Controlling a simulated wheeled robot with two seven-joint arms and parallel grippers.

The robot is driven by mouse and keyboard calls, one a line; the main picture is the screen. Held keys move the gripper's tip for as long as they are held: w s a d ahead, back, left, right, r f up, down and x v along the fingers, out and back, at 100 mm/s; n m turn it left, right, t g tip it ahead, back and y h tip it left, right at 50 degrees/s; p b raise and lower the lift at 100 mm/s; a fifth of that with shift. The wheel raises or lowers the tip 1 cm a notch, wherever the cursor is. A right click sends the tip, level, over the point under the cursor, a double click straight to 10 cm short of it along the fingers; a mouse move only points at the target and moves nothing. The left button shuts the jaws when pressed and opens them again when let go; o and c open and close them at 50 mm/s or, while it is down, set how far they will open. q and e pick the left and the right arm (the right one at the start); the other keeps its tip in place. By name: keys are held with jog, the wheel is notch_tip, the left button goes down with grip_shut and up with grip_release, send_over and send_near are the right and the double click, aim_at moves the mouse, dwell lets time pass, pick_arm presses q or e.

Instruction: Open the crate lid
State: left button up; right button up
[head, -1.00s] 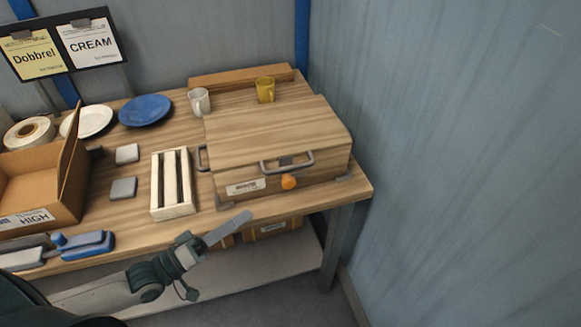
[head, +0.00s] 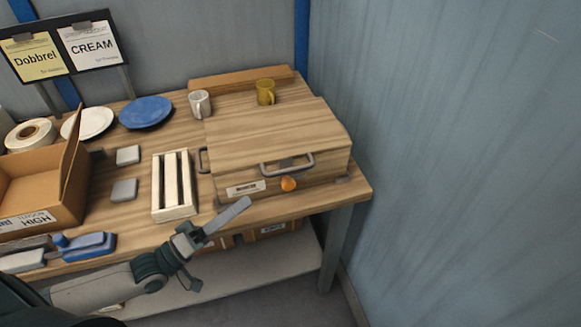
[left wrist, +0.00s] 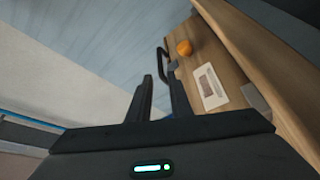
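The wooden crate (head: 322,183) stands at the right end of the table with its lid (head: 270,130) down. A grey handle (head: 288,166) is at the lid's front edge, above an orange knob (head: 288,184) and a white label (head: 245,188). In the left wrist view the knob (left wrist: 184,48), label (left wrist: 211,86) and part of the handle (left wrist: 163,65) show beyond the fingers. My left gripper (head: 241,207) is in front of the crate, below the handle and apart from it. Its fingers (left wrist: 160,82) are apart with nothing between them. My right gripper is not in view.
A slatted wooden tray (head: 173,185) stands left of the crate. A white mug (head: 199,104) and a yellow mug (head: 265,92) stand behind it. A cardboard box (head: 40,190) and plates are at the left. A wall is close on the right.

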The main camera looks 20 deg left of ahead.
aim_at(290, 170)
pick_arm(q)
jog(key=p+x, duration=0.4)
jog(key=x, duration=1)
jog(key=shift+p, duration=0.35)
jog(key=shift+w+d, duration=0.35)
jog(key=shift+w, duration=0.1)
grip_shut()
